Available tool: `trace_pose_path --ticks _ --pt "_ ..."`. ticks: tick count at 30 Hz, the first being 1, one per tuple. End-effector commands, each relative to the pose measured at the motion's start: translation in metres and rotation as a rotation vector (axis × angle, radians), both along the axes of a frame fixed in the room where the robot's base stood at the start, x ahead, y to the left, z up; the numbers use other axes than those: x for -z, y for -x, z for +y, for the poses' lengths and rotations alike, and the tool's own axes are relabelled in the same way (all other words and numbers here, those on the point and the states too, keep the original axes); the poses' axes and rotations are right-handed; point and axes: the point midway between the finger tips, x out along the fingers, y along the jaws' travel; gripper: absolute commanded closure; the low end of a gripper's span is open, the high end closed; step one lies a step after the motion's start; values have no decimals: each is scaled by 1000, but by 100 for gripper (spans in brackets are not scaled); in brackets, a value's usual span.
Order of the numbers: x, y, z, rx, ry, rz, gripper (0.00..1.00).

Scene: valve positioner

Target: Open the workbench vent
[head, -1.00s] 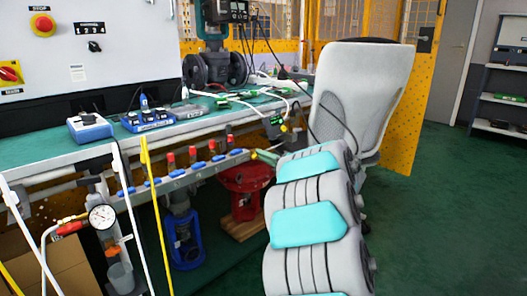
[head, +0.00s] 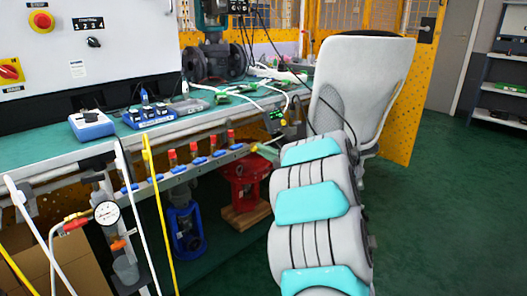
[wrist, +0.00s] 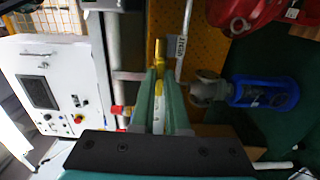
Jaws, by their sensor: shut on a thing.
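In the wrist view my gripper (wrist: 160,80) has its two green fingers closed on a yellow vent handle (wrist: 160,52). Part of the handle shows beyond the fingertips and part between the fingers. In the head view my gripper (head: 266,151) is at the right end of the rail under the workbench edge, where a little yellow shows. My arm hides much of that spot. How far the handle is turned cannot be told.
The rail (head: 190,173) carries several red and blue valves. A red actuator (head: 246,180) and a blue one (head: 186,230) stand below the bench (head: 60,152). A grey chair (head: 358,85) stands close behind my arm. Open green floor lies at the right.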

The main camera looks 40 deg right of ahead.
Motion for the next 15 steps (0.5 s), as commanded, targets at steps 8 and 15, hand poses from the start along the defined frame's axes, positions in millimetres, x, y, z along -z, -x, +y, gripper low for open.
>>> trace_pose_path --ticks 8,15 --pt "1 0 0 1 -1 2 73" --pt "1 0 0 1 0 1 57"
